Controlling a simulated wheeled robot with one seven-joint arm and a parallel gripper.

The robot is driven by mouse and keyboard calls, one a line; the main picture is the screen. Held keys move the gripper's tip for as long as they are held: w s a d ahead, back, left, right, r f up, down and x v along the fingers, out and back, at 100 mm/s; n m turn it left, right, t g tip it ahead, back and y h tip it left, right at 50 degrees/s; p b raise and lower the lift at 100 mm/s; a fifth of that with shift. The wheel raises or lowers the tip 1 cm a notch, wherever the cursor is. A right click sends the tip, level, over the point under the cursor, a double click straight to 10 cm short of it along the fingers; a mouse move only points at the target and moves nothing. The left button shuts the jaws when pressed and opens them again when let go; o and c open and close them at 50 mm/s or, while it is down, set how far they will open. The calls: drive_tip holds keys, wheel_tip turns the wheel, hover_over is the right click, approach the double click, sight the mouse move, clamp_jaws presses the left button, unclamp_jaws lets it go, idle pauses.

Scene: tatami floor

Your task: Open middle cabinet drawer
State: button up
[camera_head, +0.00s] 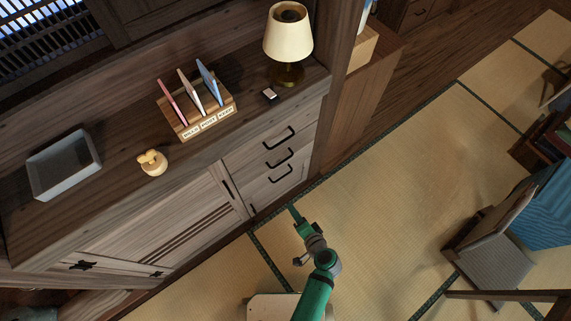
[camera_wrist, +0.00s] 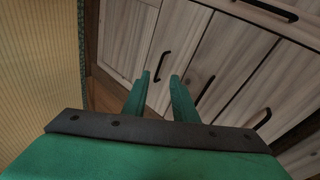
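The wooden cabinet (camera_head: 135,215) has a stack of three drawers at its right end, all shut, each with a black bar handle. The middle drawer's handle (camera_head: 280,158) also shows in the wrist view (camera_wrist: 204,92), right of the fingers. The bottom drawer's handle (camera_wrist: 162,66) appears just beyond and between the fingertips; the top drawer's handle (camera_wrist: 258,118) is farther right. My green gripper (camera_head: 292,209) is low in front of the drawers, apart from them. In the wrist view my gripper (camera_wrist: 160,76) is open, with nothing between its two fingers.
On the cabinet top are a lamp (camera_head: 289,35), a wooden file rack (camera_head: 207,117), a grey tray (camera_head: 64,165) and a small wooden object (camera_head: 152,163). A door handle (camera_wrist: 268,10) is beside the drawers. Tatami (camera_head: 390,190) in front is clear; a chair (camera_head: 490,235) stands right.

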drive_tip(key=w+d+r+t+y, duration=0.2)
drive_tip(key=w+d+r+y, duration=0.15)
drive_tip(key=w+r, duration=0.5)
drive_tip(key=x, duration=1.2)
drive_tip(key=shift+a+f+m+y, duration=0.3)
drive_tip(key=shift+m+y, duration=0.1)
drive_tip(key=shift+y, duration=0.05)
clamp_jaws()
idle(0.4)
